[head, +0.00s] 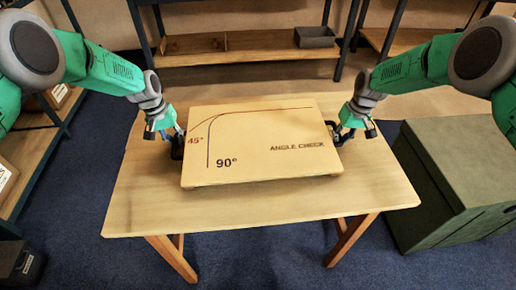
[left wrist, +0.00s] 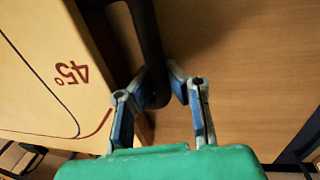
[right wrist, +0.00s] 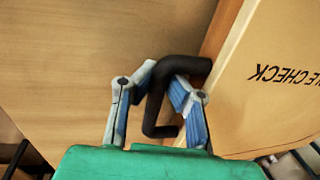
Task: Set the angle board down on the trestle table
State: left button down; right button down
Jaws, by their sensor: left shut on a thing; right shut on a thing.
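The angle board (head: 262,150) is a pale wooden slab with "45°", "90°" and "ANGLE CHECK" printed on top, with curved lines. It lies level over the middle of the trestle table (head: 150,205); I cannot tell whether its underside touches the tabletop. My left gripper (head: 176,145) is shut on the black handle at the board's left side; the handle also shows in the left wrist view (left wrist: 150,50). My right gripper (head: 338,132) is shut on the black handle at the right side, seen in the right wrist view (right wrist: 155,95).
A dark green box (head: 455,165) stands on the floor close to the table's right. A shelf unit (head: 240,50) with a grey bin (head: 315,36) stands behind. Another shelf (head: 35,150) is at the left. Bare tabletop shows around the board.

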pick_arm(q)
jog(key=shift+w+a+f, duration=0.1)
jog(key=shift+a+f, duration=0.25)
jog(key=shift+f, duration=0.05)
pick_arm(e)
jog(key=shift+d+f, duration=0.35)
jog(key=shift+f, duration=0.05)
pick_arm(q)
jog(key=c, duration=1.7)
grip_release()
jog(key=shift+r, duration=0.1)
pick_arm(e)
jog(key=c, duration=1.7)
grip_release()
jog(key=shift+r, duration=0.1)
pick_arm(q)
jog(key=shift+d+r, duration=0.1)
jog(key=shift+d, duration=0.1)
pick_arm(e)
jog(key=shift+a, duration=0.1)
